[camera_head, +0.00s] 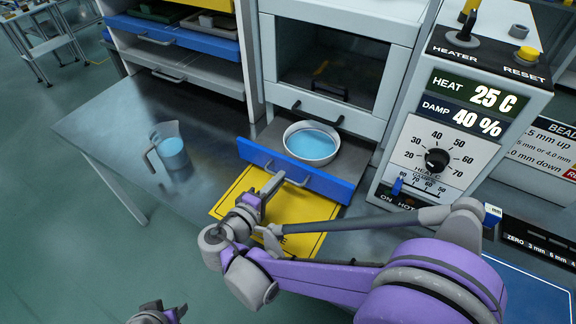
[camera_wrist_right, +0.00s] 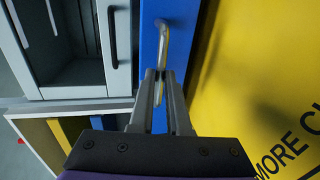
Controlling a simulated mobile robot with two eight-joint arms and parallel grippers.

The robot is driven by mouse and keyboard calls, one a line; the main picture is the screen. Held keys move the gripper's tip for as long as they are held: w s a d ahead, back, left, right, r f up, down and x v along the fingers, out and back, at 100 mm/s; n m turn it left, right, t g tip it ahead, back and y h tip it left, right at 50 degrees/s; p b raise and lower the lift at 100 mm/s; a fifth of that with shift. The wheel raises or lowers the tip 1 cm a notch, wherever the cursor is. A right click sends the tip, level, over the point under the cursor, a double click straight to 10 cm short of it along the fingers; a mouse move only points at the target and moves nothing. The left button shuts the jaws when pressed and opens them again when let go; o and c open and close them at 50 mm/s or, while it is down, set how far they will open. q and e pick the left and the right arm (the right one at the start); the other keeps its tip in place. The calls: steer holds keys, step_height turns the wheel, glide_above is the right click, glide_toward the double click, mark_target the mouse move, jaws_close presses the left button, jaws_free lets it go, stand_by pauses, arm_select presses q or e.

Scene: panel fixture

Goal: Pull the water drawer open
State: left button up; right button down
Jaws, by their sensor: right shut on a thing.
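The water drawer (camera_head: 318,182) has a blue front and stands out from the cabinet. A white bowl of blue water (camera_head: 312,143) sits in it behind the front. My right gripper (camera_head: 267,187) is at the drawer's grey handle (camera_head: 290,176), on the near side of the front. In the right wrist view, the gripper's fingers (camera_wrist_right: 161,76) are closed on the bar handle (camera_wrist_right: 163,40), against the blue drawer front (camera_wrist_right: 148,45). A small grey and purple part of my left arm (camera_head: 160,313) shows at the bottom edge; its jaws cannot be made out.
A yellow sheet with black print (camera_head: 300,213) lies on the bench below the drawer. A jug of blue water (camera_head: 170,150) stands at left. A heater panel (camera_head: 455,110) with dial and readouts stands close at right. The bench (camera_head: 110,125) around the jug is clear.

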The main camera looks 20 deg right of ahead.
steer(key=shift+s+a, duration=0.5)
steer(key=shift+a, duration=0.05)
steer(key=c, duration=0.9)
jaws_free()
